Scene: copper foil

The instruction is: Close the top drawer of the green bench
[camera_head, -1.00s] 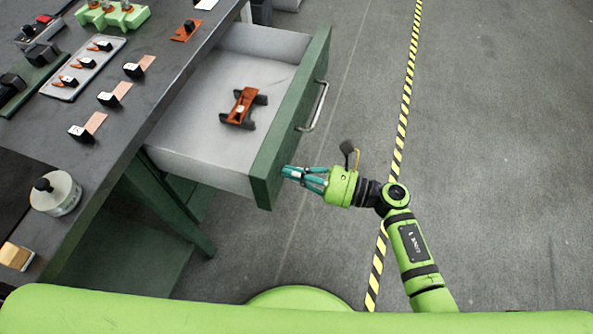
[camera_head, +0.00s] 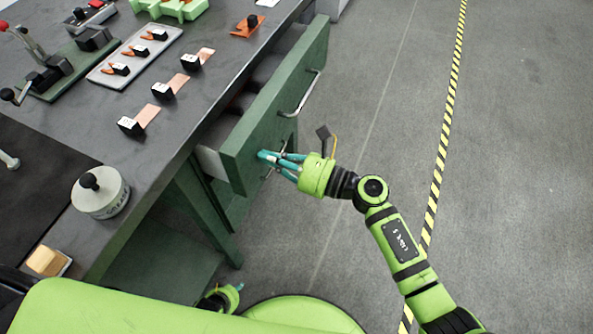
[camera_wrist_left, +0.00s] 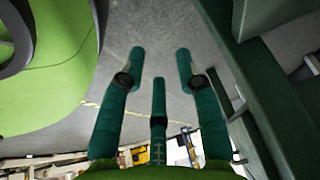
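The top drawer's green front (camera_head: 275,110) with its metal handle (camera_head: 303,95) stands a short way out from the green bench (camera_head: 190,200) in the head view. A strip of its pale side wall (camera_head: 208,162) shows, and its inside is mostly hidden under the worktop. My right gripper (camera_head: 265,157) has its teal fingers drawn together, tips at the near lower part of the drawer front. My left gripper (camera_head: 228,297) is low beside the bench, partly hidden by my body. In the left wrist view its fingers (camera_wrist_left: 158,60) are spread and empty.
The grey worktop (camera_head: 130,190) holds a white round pot (camera_head: 100,193), a tray of small parts (camera_head: 135,57) and several copper strips with black blocks. Open floor (camera_head: 370,110) lies to the right, with a yellow-black stripe (camera_head: 442,150).

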